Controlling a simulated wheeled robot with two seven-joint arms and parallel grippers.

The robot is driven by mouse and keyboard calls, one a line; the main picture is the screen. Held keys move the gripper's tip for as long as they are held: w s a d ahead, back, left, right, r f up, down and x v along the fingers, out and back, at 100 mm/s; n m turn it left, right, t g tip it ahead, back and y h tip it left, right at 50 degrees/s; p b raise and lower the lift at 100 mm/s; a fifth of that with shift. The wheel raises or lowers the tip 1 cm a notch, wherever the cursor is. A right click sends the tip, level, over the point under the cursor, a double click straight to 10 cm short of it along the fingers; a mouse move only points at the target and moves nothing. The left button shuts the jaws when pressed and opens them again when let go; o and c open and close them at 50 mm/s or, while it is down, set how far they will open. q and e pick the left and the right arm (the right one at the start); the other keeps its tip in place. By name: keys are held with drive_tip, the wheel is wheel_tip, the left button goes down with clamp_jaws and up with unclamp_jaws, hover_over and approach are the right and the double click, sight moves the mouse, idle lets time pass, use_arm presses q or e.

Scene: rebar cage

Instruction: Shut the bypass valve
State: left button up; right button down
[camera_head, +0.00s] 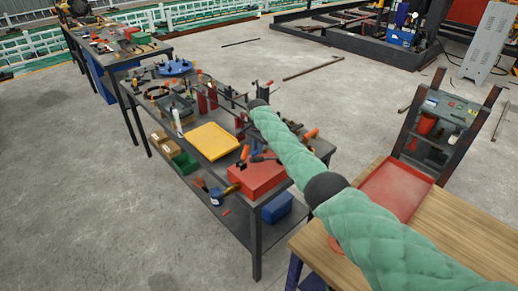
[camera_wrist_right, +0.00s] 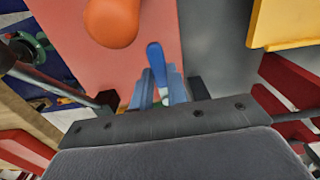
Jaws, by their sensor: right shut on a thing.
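In the right wrist view, a blue lever (camera_wrist_right: 157,62) stands up between the blue-grey fingertips of my right gripper (camera_wrist_right: 160,92), which are shut on it. I cannot tell for sure that this lever belongs to the bypass valve; its lower part is hidden by the fingers and the dark gripper body. An orange rounded knob (camera_wrist_right: 110,22) is just up and left of it, over a red surface. In the head view my right arm reaches over the workbench, and the gripper's fingertips and the lever are too small or hidden to make out. My left gripper is not in view.
The crowded bench holds a yellow tray (camera_head: 212,141), a red box (camera_head: 258,176) and several upright tools. A blue bin (camera_head: 277,208) is on its lower shelf. A wooden table with a red tray (camera_head: 394,188) stands at right. The concrete floor at left is clear.

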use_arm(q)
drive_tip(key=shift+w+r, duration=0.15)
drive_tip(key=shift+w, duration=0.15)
use_arm(e)
drive_tip(key=shift+w+m, duration=0.1)
drive_tip(key=shift+m, duration=0.2)
drive_tip(key=c, duration=1.4)
unclamp_jaws()
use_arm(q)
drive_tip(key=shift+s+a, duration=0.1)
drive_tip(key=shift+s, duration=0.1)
use_arm(e)
drive_tip(key=shift+o, duration=0.2)
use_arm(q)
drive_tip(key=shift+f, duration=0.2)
